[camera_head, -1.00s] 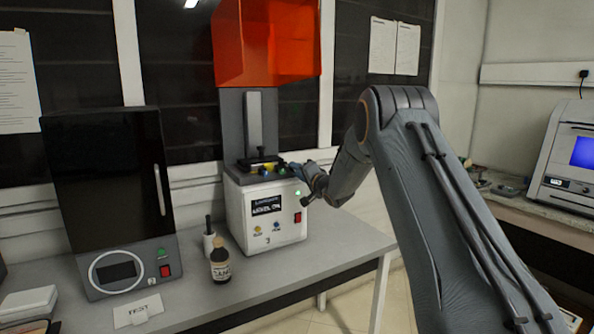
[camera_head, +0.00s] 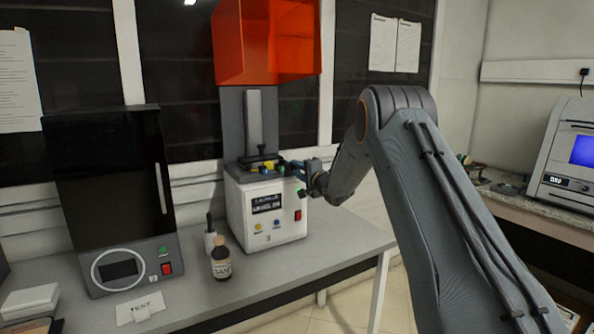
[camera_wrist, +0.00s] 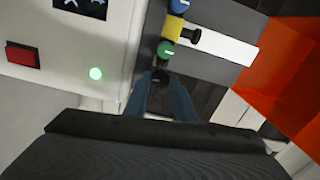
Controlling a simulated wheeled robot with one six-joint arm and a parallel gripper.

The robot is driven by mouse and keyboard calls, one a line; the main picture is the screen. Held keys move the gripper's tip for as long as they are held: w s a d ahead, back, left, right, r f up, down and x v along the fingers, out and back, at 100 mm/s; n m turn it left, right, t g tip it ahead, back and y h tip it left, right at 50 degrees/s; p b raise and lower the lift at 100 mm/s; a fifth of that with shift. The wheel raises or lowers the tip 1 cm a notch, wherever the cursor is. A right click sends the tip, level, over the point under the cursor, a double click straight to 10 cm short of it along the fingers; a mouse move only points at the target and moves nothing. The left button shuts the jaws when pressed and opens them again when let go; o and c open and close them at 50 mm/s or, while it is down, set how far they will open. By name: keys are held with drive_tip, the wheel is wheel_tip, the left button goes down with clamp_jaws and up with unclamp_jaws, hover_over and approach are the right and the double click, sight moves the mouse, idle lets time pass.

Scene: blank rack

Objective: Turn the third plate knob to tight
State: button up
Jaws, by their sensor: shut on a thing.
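The white and grey machine (camera_head: 262,215) with a raised orange cover stands on the bench in the head view. In the wrist view its top plate carries a row of knobs: a blue knob (camera_wrist: 179,6), a yellow block-like part (camera_wrist: 173,27) and a green knob (camera_wrist: 166,48). My gripper (camera_wrist: 164,82) is shut at the end of this row, with a dark knob (camera_wrist: 160,76) between its blue fingertips. The fingers hide most of that knob, so its marking cannot be read. In the head view my gripper (camera_head: 297,170) is at the machine's right top edge.
The orange cover (camera_head: 266,45) hangs above the plate. A brown bottle (camera_head: 221,262) and a small white pot (camera_head: 210,238) stand left of the machine. A dark cabinet (camera_head: 110,200) is further left. The machine's front has a red switch (camera_wrist: 22,57) and green light (camera_wrist: 96,73).

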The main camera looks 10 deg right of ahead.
drive_tip(key=shift+f, duration=0.1)
drive_tip(key=o, duration=1)
drive_tip(key=shift+b+v, duration=0.85)
drive_tip(key=shift+v, duration=3.1)
drive_tip(key=shift+d, duration=0.1)
drive_tip(key=s+f+n+g+h, duration=0.3)
drive_tip(key=s+f+g, duration=0.15)
drive_tip(key=s, duration=0.65)
drive_tip(key=s+f+n+g+h, duration=0.35)
drive_tip(key=s+f, duration=0.25)
drive_tip(key=s, duration=0.4)
drive_tip(key=s+a+f+n+g, duration=0.1)
drive_tip(key=s+f+n+g, duration=0.1)
drive_tip(key=s, duration=0.8)
drive_tip(key=s+a+f+n+g, duration=0.1)
drive_tip(key=s+n+g, duration=0.1)
drive_tip(key=s, duration=0.9)
drive_tip(key=s+a+f+n+g+y, duration=0.1)
drive_tip(key=s+g, duration=0.3)
drive_tip(key=s, duration=0.7)
drive_tip(key=shift+a+f+n+g, duration=0.2)
drive_tip(key=shift+f+n+g, duration=0.1)
drive_tip(key=shift+f+n, duration=0.45)
